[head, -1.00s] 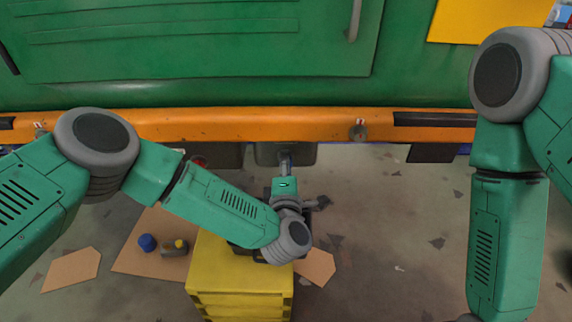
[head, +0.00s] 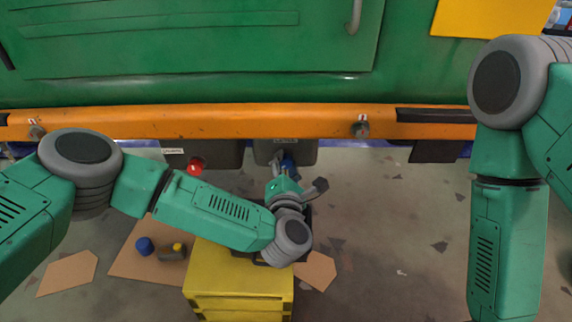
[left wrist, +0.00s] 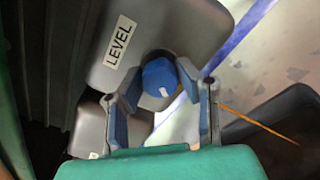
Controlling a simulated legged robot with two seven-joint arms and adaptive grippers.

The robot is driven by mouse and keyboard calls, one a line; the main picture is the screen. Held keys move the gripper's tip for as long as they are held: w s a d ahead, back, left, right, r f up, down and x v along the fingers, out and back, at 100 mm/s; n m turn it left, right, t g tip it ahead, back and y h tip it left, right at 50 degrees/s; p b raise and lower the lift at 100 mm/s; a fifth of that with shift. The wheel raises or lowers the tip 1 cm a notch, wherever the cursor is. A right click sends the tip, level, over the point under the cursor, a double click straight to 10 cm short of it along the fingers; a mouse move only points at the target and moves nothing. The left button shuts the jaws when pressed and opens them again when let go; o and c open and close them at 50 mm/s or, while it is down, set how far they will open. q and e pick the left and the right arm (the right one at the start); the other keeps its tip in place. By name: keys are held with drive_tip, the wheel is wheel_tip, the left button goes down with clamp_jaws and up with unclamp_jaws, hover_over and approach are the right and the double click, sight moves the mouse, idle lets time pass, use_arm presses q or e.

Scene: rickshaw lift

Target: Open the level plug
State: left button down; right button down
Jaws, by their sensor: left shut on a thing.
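The blue level plug (left wrist: 160,76) sits on a grey box (left wrist: 165,30) with a LEVEL label, seen in the left wrist view. The plug also shows in the head view (head: 290,167), under the orange beam and partly covered by my gripper. My left gripper (left wrist: 160,88) has a finger on each side of the plug and is shut on it. In the head view my left gripper (head: 281,168) reaches up to the box from below, tilted. My right arm comes down at the right, and its gripper is outside the frame.
A red plug (head: 195,166) sits on a second labelled grey box (head: 222,153) to the left. The orange beam (head: 260,122) runs above. A yellow crate (head: 237,282) stands below my left arm. Cardboard and a blue cap (head: 145,246) lie on the floor.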

use_arm(q)
drive_tip(key=shift+s+d+f, duration=0.1)
drive_tip(key=shift+s+f, duration=0.2)
drive_tip(key=shift+f, duration=0.15)
drive_tip(key=c, duration=1.2)
unclamp_jaws()
drive_tip(key=shift+r, duration=0.2)
drive_tip(key=shift+w, duration=0.1)
drive_tip(key=shift+s, duration=6)
